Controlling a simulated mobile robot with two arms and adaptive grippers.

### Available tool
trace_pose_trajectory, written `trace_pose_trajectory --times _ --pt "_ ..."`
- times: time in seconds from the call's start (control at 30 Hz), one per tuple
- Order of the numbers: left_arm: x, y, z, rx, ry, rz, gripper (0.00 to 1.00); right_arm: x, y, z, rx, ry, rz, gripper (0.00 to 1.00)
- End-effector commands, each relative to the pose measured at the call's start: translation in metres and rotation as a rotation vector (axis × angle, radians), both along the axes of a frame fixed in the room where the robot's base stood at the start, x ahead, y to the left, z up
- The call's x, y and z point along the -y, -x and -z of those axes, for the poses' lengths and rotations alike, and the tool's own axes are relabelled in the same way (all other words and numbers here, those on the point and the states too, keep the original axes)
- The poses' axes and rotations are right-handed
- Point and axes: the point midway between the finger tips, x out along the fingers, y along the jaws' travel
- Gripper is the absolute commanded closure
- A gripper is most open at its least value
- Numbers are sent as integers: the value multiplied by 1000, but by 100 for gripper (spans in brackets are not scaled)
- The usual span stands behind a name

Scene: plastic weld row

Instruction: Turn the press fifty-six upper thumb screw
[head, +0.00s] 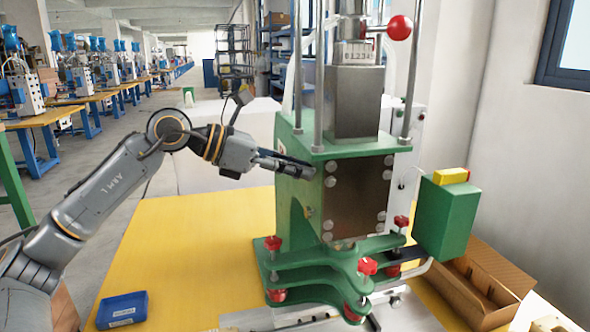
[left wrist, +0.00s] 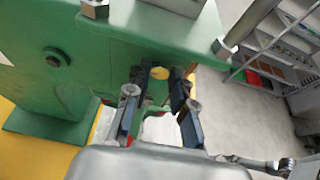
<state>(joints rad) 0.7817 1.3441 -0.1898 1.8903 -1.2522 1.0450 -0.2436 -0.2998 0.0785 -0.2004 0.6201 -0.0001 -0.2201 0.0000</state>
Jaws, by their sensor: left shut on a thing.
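The green press (head: 300,190) stands on the yellow table, with a steel block and posts above. My left gripper (head: 298,163) reaches in from the left at the upper left side of its green housing. In the left wrist view, my left gripper's fingers (left wrist: 163,75) point at the green press (left wrist: 60,100). They close on a small round yellow piece, which looks like the upper thumb screw (left wrist: 159,72). The fingertips cover part of it, and the head view does not show it clearly. My right gripper is not in view.
Red knobs (head: 273,243) sit low on the green base plates. A green box (head: 446,217) with a yellow top projects at right, near an open cardboard box (head: 480,280). A blue bin (head: 122,309) lies front left. The yellow table (head: 190,240) is clear between bin and press.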

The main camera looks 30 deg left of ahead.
Motion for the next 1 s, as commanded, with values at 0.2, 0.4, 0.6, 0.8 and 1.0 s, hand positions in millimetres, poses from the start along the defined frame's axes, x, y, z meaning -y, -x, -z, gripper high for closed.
trace_pose_trajectory --times 0.2,0.4,0.6,0.8,1.0 --pt "1 1 4 5 -21 4 100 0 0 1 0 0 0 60" --pt "1 1 4 5 -22 4 100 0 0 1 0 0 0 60" --pt "1 1 4 4 -22 4 63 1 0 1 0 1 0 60" --pt "1 0 2 8 -19 2 54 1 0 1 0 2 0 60" --pt "-1 1 1 10 -18 0 54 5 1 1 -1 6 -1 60"
